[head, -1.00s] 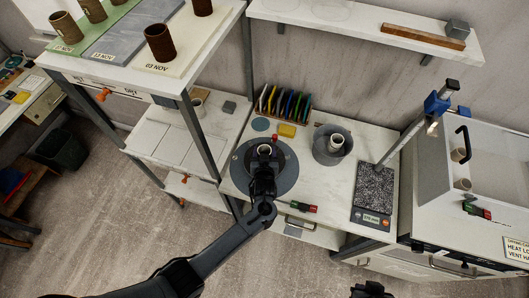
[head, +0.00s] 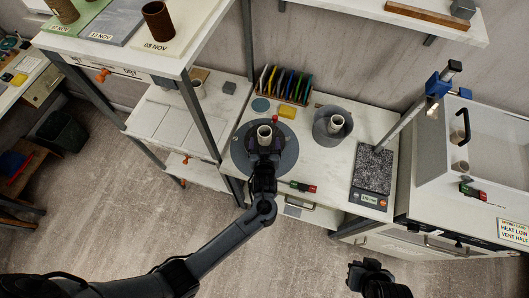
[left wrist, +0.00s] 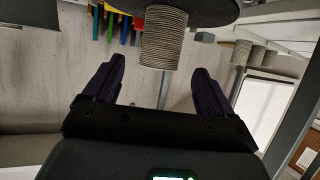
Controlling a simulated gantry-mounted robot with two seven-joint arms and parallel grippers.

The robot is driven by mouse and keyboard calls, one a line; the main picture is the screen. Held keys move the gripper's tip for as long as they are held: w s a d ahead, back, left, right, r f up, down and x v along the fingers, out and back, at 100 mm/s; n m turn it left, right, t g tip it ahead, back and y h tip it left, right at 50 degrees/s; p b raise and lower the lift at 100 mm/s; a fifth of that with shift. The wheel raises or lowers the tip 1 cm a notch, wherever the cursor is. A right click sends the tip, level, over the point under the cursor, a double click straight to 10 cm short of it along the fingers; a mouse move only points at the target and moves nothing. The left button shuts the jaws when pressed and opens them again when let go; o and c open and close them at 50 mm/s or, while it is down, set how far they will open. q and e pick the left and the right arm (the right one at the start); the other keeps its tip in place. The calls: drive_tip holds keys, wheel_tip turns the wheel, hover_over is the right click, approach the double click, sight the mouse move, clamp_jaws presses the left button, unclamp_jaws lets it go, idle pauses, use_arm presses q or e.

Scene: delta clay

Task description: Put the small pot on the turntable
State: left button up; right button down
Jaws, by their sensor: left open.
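A small pale ribbed pot (head: 264,134) stands upright on the dark grey round turntable (head: 287,158). In the left wrist view, which is upside down, the pot (left wrist: 163,36) meets the dark turntable disc (left wrist: 215,12) at the top. My left gripper (head: 264,149) is at the pot's near side. Its purple fingers (left wrist: 159,66) are spread and empty, with the pot ahead of the gap and clear space on both sides. The gripper partly hides the turntable in the head view. My right gripper (head: 370,274) is low in the head view, away from the bench; its jaws are unclear.
A grey bowl (head: 322,134) with another pale pot (head: 336,123) stands right of the turntable. A shelf post (head: 200,120) rises at the left.

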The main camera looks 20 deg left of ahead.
use_arm(q)
drive_tip(key=s+a+r+m+g+h, duration=0.1)
drive_tip(key=s+a+r+m+g, duration=0.1)
drive_tip(key=s, duration=0.7)
drive_tip(key=s+a+r+m+g+h, duration=0.2)
drive_tip(key=s+r+g, duration=0.1)
drive_tip(key=s, duration=0.7)
drive_tip(key=s+a+r+m+g+h, duration=0.1)
drive_tip(key=s+g, duration=0.3)
drive_tip(key=s, duration=0.6)
drive_tip(key=shift+a+r+m+h, duration=0.4)
drive_tip(key=shift+a+r+m, duration=0.15)
drive_tip(key=shift+r, duration=0.3)
wheel_tip(320, 180, up, 12)
drive_tip(key=p, duration=1.2)
drive_tip(key=shift+r, duration=0.2)
drive_tip(key=shift+f, duration=0.1)
